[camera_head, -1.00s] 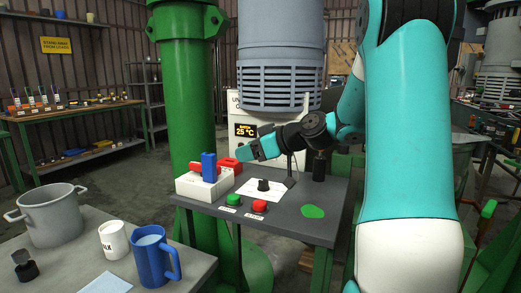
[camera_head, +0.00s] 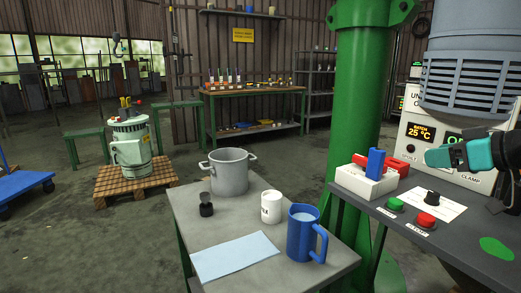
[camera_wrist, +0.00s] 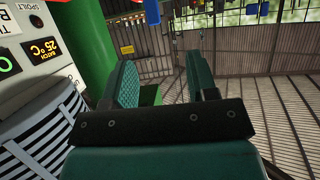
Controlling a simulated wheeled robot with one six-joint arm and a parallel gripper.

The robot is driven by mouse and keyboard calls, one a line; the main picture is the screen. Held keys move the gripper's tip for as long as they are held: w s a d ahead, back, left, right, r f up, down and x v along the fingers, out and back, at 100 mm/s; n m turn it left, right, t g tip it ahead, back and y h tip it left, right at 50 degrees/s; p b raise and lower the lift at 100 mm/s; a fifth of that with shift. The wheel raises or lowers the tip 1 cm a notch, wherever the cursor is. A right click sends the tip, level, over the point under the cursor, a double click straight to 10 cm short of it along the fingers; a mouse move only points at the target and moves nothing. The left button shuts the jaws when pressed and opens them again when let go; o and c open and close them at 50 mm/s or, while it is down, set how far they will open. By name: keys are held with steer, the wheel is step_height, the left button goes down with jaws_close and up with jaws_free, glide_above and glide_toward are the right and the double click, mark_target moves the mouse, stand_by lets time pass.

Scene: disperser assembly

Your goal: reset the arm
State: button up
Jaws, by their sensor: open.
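My arm reaches in from the right edge in the head view. My teal gripper (camera_head: 436,157) is over the grey control table (camera_head: 453,232), right of the white block with red and blue handles (camera_head: 367,183). In the wrist view, the two green fingers of my gripper (camera_wrist: 160,68) stand apart with nothing between them. Most of my arm is outside the head view.
The white panel with a 25 °C display (camera_head: 421,132) stands behind my gripper, under the grey motor housing (camera_head: 468,60). A green column (camera_head: 360,90) stands to its left. A nearer table holds a pot (camera_head: 229,177), white mug (camera_head: 271,207) and blue pitcher (camera_head: 302,235).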

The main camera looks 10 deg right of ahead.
steer(key=s+a+f+n+g+y, duration=0.1)
steer(key=s+a+f+g, duration=0.15)
steer(key=a, duration=0.75)
steer(key=s+a+f+n+g+y, duration=0.1)
steer(key=a+g, duration=0.3)
steer(key=a, duration=0.6)
steer(key=s+a+f+n+g+h, duration=0.1)
steer(key=s+a+f+g, duration=0.15)
steer(key=s+a, duration=0.5)
steer(key=s+a+f+g+h, duration=0.1)
steer(key=s+a+g+h, duration=0.2)
steer(key=s, duration=0.7)
step_height(320, 180, up, 13)
steer(key=y+p, duration=0.1)
steer(key=p, duration=1.3)
steer(key=shift+a+r, duration=0.15)
steer(key=shift+r, duration=0.05)
